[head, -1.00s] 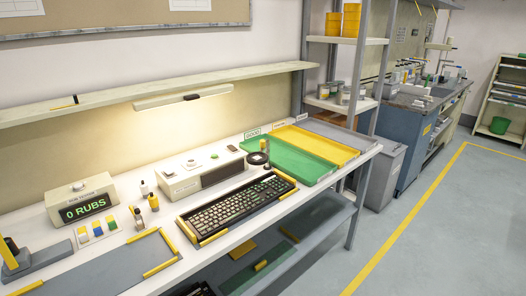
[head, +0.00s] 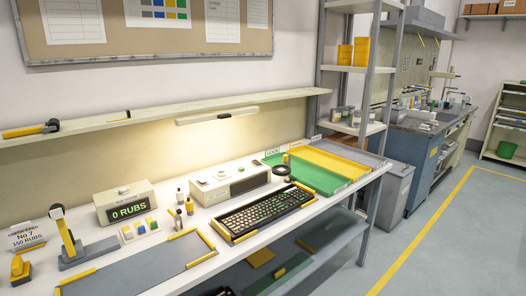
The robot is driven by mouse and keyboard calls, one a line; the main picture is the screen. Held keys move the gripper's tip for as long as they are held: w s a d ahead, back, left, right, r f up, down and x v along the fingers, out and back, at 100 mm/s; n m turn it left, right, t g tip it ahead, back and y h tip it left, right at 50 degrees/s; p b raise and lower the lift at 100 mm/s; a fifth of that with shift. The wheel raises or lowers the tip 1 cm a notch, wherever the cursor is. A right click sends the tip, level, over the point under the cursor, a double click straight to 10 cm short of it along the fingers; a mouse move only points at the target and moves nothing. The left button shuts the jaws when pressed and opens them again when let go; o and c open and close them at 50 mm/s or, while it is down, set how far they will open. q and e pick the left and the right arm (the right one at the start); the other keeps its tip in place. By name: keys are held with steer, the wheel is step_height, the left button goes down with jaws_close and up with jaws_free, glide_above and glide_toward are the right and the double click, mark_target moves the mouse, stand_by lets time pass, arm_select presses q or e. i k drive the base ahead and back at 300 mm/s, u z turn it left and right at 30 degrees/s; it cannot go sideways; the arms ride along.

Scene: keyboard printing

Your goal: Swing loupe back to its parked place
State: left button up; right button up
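What looks like the loupe is a small black round ring (head: 281,169) at the back of the white bench, between the beige box device and the green tray. A short upright yellow-topped post (head: 286,159) stands just beside it. The ring lies close over the near left corner of the green tray; I cannot tell whether it touches anything. A black keyboard with yellow end pieces (head: 264,208) lies in front of it. Neither of my grippers shows in the head view.
Along the bench are a beige box device (head: 217,188), a "0 RUBS" display (head: 126,205), small bottles (head: 184,206), a grey mat with yellow edges (head: 150,267) and a yellow-handled lever (head: 66,235). Green (head: 318,181) and yellow trays lie at the right.

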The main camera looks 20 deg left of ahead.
mark_target(283, 170)
steer(key=u, duration=0.3)
steer(key=i, duration=0.9)
steer(key=z, duration=0.05)
